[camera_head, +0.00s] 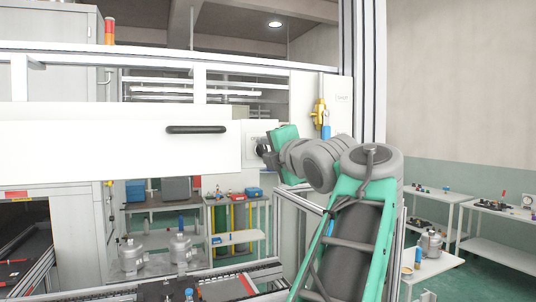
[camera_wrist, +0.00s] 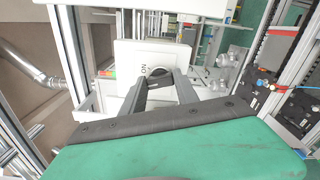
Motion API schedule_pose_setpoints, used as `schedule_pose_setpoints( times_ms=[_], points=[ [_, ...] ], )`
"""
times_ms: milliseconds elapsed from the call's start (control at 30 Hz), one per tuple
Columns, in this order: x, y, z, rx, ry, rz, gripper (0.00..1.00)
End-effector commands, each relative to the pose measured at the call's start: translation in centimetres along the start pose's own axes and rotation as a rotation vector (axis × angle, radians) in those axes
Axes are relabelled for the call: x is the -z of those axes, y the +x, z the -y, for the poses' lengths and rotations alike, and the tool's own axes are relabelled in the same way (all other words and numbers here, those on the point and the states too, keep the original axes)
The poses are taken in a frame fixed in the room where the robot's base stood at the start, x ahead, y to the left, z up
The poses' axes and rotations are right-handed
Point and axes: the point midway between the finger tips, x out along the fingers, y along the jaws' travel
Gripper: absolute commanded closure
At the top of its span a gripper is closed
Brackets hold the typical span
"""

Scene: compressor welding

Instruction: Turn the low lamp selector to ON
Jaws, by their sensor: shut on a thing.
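The selector panel is a white box with a light plate (camera_wrist: 135,54), seen in the middle of the wrist view with the letters "ON" turned sideways. In the head view my gripper (camera_head: 265,149) reaches the panel (camera_head: 258,129) from the right. The knob is hidden there, and I cannot tell its exact angle.
A large white cover with a black handle (camera_head: 195,129) lies left of my gripper. A yellow device (camera_head: 319,112) hangs on the white cabinet above. Metal canisters (camera_head: 180,250) stand at the lower left. Aluminium frame posts (camera_head: 374,70) rise close to my arm.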

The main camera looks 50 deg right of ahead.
Motion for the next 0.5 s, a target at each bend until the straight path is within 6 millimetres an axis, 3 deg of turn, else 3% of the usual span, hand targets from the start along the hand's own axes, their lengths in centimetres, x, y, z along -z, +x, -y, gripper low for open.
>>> schedule_pose_setpoints(
  times_ms=[500],
  points=[
    [0.02, 0.03, 0.22, 0.001, 0.477, 0.0, 1.0]
  ],
)
